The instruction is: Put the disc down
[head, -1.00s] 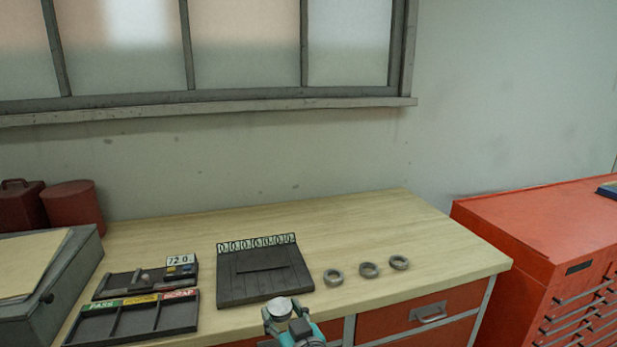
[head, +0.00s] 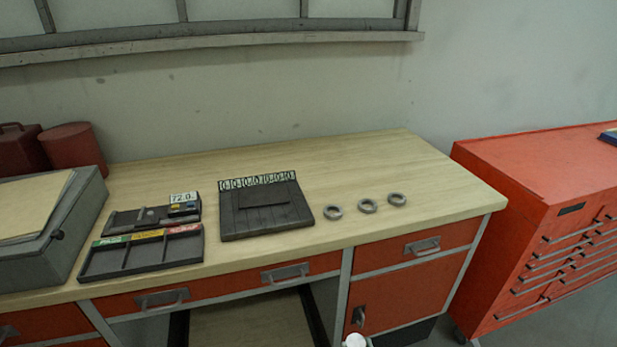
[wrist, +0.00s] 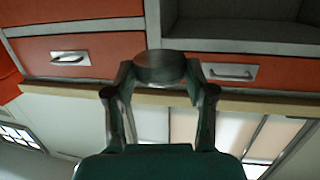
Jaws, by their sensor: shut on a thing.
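In the wrist view a round, dark grey-brown disc (wrist: 160,66) sits between the fingertips of my gripper (wrist: 160,74). The gripper is shut on the disc's sides and holds it in front of the bench's drawer fronts, with nothing seen under it. In the head view the gripper and disc cannot be made out; only a small pale round part shows at the bottom edge, and I cannot tell what it is. A dark sorting tray (head: 140,255) with green, yellow and red labels lies on the bench, its compartments empty.
The wooden bench (head: 370,160) also carries a dark slotted board (head: 265,215), a gauge block with a display (head: 183,203), three grey rings (head: 367,206) and a grey box (head: 45,235). A red cabinet (head: 540,180) stands at right.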

